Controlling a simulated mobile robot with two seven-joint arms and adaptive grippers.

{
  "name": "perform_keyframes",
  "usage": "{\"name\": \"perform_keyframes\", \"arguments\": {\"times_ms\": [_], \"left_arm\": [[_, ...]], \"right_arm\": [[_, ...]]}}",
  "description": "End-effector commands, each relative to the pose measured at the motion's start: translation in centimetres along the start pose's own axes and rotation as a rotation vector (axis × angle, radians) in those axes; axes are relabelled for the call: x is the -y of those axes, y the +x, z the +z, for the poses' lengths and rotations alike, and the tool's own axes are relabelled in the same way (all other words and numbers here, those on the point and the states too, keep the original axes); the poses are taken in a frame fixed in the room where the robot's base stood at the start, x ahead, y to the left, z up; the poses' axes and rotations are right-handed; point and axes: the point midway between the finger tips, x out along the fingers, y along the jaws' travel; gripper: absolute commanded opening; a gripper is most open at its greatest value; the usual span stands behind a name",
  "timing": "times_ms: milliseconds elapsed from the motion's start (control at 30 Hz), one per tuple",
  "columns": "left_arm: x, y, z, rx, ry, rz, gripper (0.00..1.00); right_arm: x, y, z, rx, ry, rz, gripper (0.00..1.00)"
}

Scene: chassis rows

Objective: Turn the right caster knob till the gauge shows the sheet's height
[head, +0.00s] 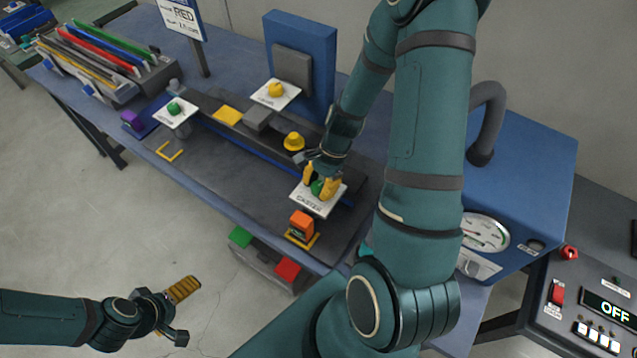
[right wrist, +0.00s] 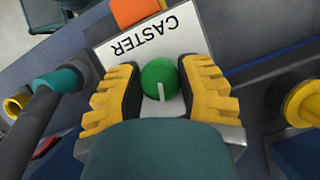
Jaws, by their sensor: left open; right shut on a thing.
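The right caster knob, I take it, is the green knob (right wrist: 160,78) with a pale pointer line, on a white plate marked CASTER (right wrist: 150,35). The plate also shows in the head view (head: 318,206). My right gripper (head: 319,184) is shut on this knob, one yellow finger on each side. A small orange gauge-like block with a dark face (head: 301,230) stands by the plate; its reading is too small to tell. A sign (head: 181,18) at the back reads RED, with a blurred figure under it. My left gripper (head: 187,311) is open and empty above the floor.
A rack of coloured sheets (head: 105,60) stands at the far left of the bench. Another plate with a green knob (head: 174,108) is left of the dark track. A blue cabinet with a round dial (head: 485,232) and a control panel reading OFF (head: 610,310) are at right.

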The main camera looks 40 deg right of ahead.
Motion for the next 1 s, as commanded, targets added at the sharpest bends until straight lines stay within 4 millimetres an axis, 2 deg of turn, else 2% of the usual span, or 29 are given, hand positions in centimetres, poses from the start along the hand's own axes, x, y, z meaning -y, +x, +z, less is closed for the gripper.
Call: {"name": "perform_keyframes", "arguments": {"times_ms": [500,1000], "left_arm": [[-0.4,-1.2,-0.1,0.000,0.000,0.002,1.00],[-0.4,-1.4,-0.2,0.000,0.000,0.003,1.00]], "right_arm": [[-0.1,0.1,0.1,0.003,-0.379,0.162,0.02],[-0.1,0.2,0.0,0.003,-0.521,0.220,0.02]]}}
